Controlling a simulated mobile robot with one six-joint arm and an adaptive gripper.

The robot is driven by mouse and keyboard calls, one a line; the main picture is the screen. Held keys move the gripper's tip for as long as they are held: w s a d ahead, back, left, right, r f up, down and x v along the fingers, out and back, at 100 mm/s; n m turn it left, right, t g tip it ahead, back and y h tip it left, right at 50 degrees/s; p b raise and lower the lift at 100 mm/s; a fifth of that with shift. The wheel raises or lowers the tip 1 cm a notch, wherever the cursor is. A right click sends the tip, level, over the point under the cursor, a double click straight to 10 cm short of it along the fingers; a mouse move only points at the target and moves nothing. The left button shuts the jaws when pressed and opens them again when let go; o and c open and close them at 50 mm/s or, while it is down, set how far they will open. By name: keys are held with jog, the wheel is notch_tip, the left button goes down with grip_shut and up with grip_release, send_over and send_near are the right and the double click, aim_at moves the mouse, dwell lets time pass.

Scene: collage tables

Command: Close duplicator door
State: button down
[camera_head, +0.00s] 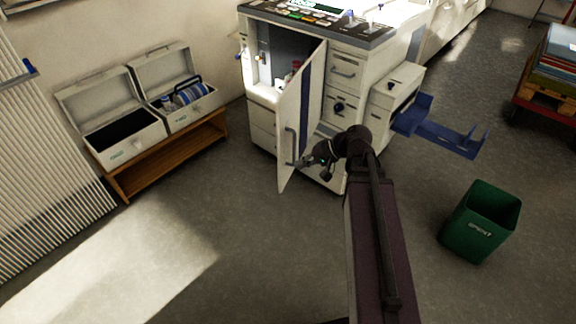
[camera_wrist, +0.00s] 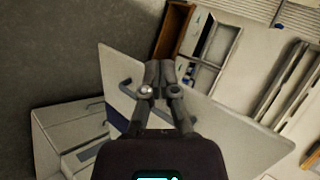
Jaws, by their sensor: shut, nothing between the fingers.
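The duplicator (camera_head: 365,60) is a large white machine with a dark control panel on top. Its door (camera_head: 303,120) stands open, swung out toward the front, with a dark handle (camera_head: 290,143) on its outer face. The cavity behind it shows, with a small red item inside. My gripper (camera_head: 306,161) is shut and empty, close to the lower part of the door on its handle side. In the wrist view the door (camera_wrist: 220,112) spreads behind my gripper (camera_wrist: 160,66), and its handle (camera_wrist: 127,88) shows to the left. I cannot tell whether the fingers touch the door.
A wooden bench (camera_head: 170,152) with two open white boxes stands at the left. A green bin (camera_head: 480,222) stands on the floor at the right. A blue tray (camera_head: 440,130) juts from the machine's right side. The floor left of the door is clear.

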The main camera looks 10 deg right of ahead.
aim_at(282, 151)
jog(key=w+d+f+m+t+y+b, duration=0.2)
jog(key=d+f+t+y+b, duration=0.3)
jog(key=d+b, duration=0.5)
jog(key=m+t+b, duration=0.1)
jog(key=b, duration=0.4)
jog(key=shift+w+f+t, duration=0.15)
jog(key=shift+w+t, duration=0.15)
jog(key=shift+w, duration=0.1)
jog(key=shift+w, duration=0.1)
jog(key=shift+x, duration=6.8)
jog(key=shift+a, duration=0.15)
